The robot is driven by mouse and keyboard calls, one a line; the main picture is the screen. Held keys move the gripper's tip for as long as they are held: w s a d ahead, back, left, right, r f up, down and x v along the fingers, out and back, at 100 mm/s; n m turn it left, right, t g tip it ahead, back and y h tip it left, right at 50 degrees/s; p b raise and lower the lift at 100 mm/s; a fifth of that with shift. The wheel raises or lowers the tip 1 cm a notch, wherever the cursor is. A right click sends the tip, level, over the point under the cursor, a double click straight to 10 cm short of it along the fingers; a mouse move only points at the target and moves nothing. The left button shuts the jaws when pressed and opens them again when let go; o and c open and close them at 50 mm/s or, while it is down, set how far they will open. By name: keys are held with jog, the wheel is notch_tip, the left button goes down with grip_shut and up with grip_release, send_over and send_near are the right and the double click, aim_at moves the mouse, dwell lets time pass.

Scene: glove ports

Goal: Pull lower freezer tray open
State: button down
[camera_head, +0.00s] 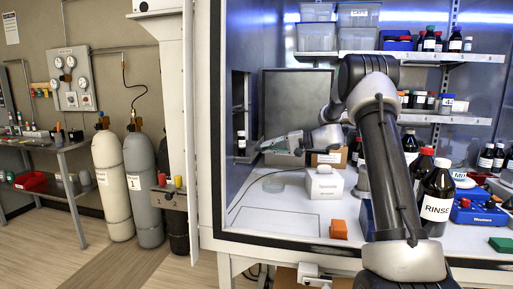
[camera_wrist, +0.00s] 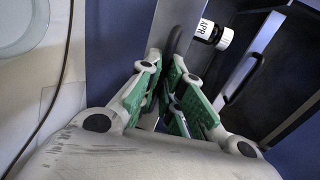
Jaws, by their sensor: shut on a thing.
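In the head view, a dark recess (camera_head: 240,95) in the left wall holds shelf-like levels, with a small dark bottle (camera_head: 241,143) low inside. My gripper (camera_head: 283,143) is in front of its lower part. In the wrist view, my gripper's green-padded fingers (camera_wrist: 172,98) are closed around a dark curved handle (camera_wrist: 174,45) on a grey metal front (camera_wrist: 160,28), which appears to be the lower tray. A bottle with a white label (camera_wrist: 207,31) lies across the view just beyond it. Another grey front with a dark handle (camera_wrist: 244,78) is to the right. How far the tray is out is unclear.
A grey panel (camera_head: 298,100) stands behind my gripper. A white box (camera_head: 324,183), an orange block (camera_head: 338,229) and a RINSE bottle (camera_head: 436,198) stand to the right. The front-left bench is mostly bare.

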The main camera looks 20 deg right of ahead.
jog(key=shift+f+v, duration=0.2)
jog(key=shift+v, duration=0.7)
jog(key=shift+f+v, duration=0.15)
jog(key=shift+v, duration=0.8)
jog(key=shift+f+v, duration=0.2)
jog(key=shift+v, duration=0.7)
jog(key=shift+d, duration=0.1)
jog(key=c, duration=1.6)
grip_release()
jog(key=shift+o, duration=0.2)
jog(key=v, duration=1.2)
jog(key=shift+s, duration=0.1)
